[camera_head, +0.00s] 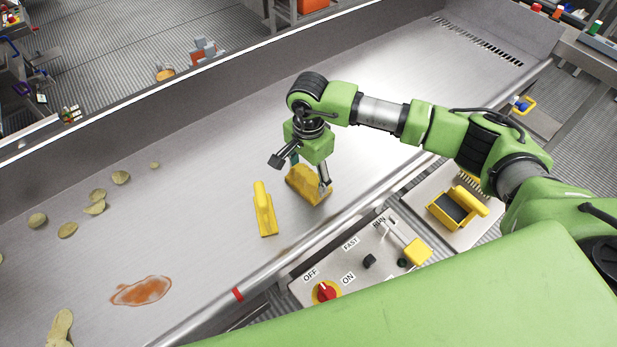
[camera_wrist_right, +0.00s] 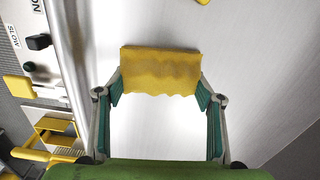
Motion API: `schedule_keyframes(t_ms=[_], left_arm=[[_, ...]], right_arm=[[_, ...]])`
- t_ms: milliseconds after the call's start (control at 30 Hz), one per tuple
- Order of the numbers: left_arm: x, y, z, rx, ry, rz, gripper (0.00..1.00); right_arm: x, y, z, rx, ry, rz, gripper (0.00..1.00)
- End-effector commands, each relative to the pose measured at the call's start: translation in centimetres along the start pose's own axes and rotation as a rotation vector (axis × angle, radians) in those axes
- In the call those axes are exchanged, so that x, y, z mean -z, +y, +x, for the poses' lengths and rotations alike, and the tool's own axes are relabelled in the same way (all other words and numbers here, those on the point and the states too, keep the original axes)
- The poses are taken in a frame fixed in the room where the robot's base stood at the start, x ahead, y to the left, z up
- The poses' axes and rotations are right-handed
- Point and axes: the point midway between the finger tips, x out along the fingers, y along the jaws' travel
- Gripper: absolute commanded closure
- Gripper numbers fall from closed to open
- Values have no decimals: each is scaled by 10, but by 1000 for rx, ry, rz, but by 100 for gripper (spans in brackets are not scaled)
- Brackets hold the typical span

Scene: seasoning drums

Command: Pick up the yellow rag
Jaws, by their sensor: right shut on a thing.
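The yellow rag (camera_head: 303,187) is a folded, block-like piece with a wavy edge, low over the steel surface. My right gripper (camera_head: 309,176) reaches down on it from above, with a finger at each end. In the right wrist view the rag (camera_wrist_right: 160,68) spans the space between the green-padded fingertips of my right gripper (camera_wrist_right: 159,88), which is shut on it. I cannot tell whether the rag touches the steel. My left gripper is not in view.
An orange spill (camera_head: 142,291) and several chips (camera_head: 95,207) lie on the steel surface (camera_head: 200,215) to the left.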

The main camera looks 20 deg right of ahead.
Motion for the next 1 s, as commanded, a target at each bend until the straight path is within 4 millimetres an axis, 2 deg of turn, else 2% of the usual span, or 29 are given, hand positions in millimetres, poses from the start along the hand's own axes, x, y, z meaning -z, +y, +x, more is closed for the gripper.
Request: schedule_keyframes(t_ms=[33,167,300,367,633,800,1000], left_arm=[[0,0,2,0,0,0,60],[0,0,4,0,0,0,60],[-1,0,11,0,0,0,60],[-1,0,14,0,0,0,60],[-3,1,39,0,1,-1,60],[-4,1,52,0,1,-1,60],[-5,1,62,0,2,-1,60]], right_arm=[[-1,4,4,-11,-1,0,59],[0,3,-4,-9,0,0,59],[0,1,-24,-4,1,-2,59],[-4,7,-32,-5,-1,-3,59],[-27,48,-88,1,4,-6,59],[-47,81,-103,-2,1,-6,59],[-63,108,-119,-3,0,-3,59]])
